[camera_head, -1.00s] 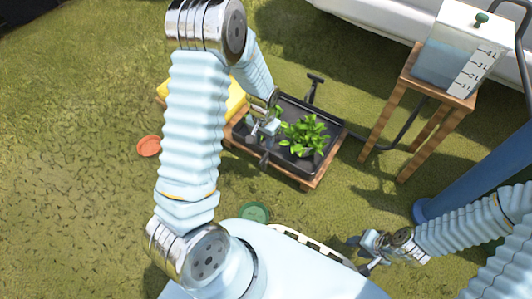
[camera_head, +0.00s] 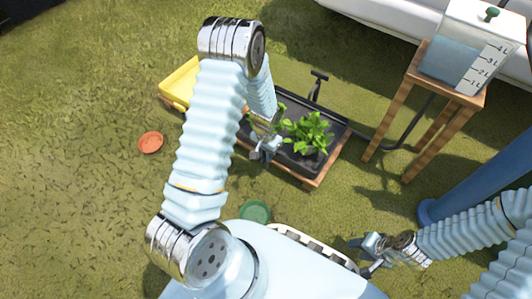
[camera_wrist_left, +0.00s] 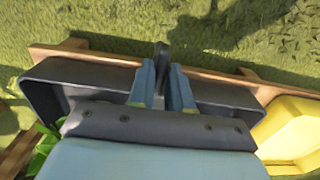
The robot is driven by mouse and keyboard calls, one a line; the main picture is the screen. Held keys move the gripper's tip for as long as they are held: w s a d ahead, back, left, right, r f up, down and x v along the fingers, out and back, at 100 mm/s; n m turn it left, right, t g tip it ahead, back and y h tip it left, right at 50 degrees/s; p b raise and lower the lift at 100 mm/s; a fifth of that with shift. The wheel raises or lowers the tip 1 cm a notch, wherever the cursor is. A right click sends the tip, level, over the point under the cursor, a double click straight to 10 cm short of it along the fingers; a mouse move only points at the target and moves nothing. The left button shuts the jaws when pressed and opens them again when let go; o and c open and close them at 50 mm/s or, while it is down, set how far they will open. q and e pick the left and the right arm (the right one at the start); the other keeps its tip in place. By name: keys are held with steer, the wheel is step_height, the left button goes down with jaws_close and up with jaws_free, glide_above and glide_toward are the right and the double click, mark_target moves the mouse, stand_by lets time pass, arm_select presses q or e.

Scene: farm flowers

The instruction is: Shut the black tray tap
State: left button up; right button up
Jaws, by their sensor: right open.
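The black tray (camera_head: 335,140) sits on a low wooden stand, with a leafy green plant in it. The tray tap's dark lever (camera_wrist_left: 161,62) stands at the tray's near edge. In the head view my left gripper (camera_head: 265,152) is at that edge and hides the tap. In the left wrist view its two blue fingers (camera_wrist_left: 162,88) lie on either side of the lever, which fills the narrow gap. My right gripper (camera_head: 366,258) is open and empty at the lower right, away from the tray.
Another black T-shaped fitting (camera_head: 318,80) stands behind the tray. A water tank (camera_head: 455,60) stands on a wooden stool (camera_head: 425,125) at the right. A yellow crate (camera_head: 180,82), an orange saucer (camera_head: 150,142) and a green saucer (camera_head: 255,211) are near. Grass at the left is clear.

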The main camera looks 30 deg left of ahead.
arm_select(q)
jaws_close()
steer(key=shift+m, duration=0.3)
steer(key=m, duration=1.3)
steer(key=m+p, duration=0.1)
steer(key=m, duration=0.3)
steer(key=shift+p, duration=0.3)
steer(key=shift+m, duration=0.3)
